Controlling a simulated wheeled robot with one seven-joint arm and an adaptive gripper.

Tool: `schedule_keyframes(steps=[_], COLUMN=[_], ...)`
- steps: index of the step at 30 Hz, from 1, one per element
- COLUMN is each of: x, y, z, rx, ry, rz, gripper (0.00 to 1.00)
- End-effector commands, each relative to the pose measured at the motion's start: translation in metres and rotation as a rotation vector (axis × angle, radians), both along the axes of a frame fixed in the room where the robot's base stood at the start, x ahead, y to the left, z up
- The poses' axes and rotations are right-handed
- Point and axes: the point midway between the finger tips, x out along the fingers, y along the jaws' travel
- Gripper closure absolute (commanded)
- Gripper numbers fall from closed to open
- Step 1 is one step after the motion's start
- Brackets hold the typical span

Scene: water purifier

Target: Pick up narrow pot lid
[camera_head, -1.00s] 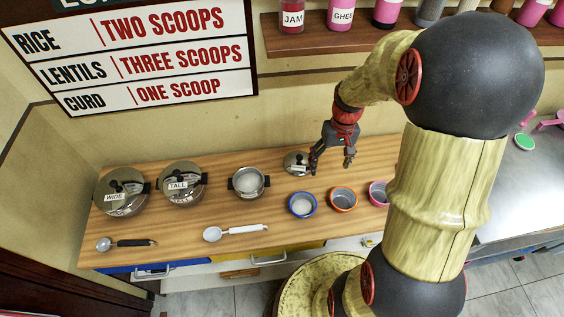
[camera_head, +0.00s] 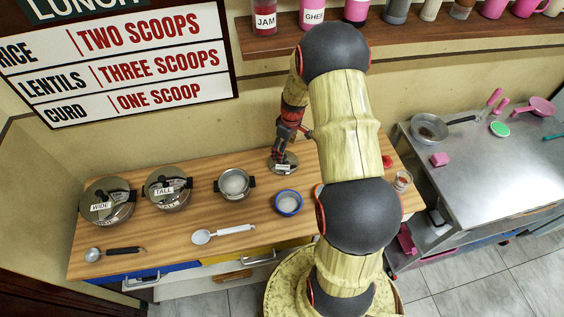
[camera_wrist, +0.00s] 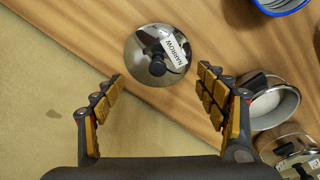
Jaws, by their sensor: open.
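The narrow pot lid (camera_wrist: 158,55) is a round shiny metal lid with a black knob and a label reading NARROW. In the wrist view it lies on the wooden counter, ahead of my gripper (camera_wrist: 160,88) and roughly centred between the fingers. My gripper is open and empty, with its two padded fingers spread wide. In the head view the lid (camera_head: 283,163) is at the back of the counter, with my gripper (camera_head: 285,153) just above it and partly covering it. I cannot tell the exact gap between fingers and lid.
The open pot (camera_head: 234,184) with white contents stands left of the lid, and a blue-rimmed bowl (camera_head: 288,203) stands in front. Lidded WIDE (camera_head: 107,202) and TALL (camera_head: 167,188) pots stand further left. The wall is close behind. My arm hides part of the counter.

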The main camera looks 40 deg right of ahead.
Motion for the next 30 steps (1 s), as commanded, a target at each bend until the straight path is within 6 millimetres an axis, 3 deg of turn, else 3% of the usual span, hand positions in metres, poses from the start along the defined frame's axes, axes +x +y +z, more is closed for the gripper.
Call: schedule_keyframes(steps=[16,24,30], x=[0.01,0.011,0.011], y=[0.001,0.0,0.0], z=[-0.061,-0.063,-0.063], rx=[0.002,0.001,0.001], ry=[0.003,0.001,0.001], rz=[-0.003,-0.003,-0.003], gripper=[0.27,0.28,0.39])
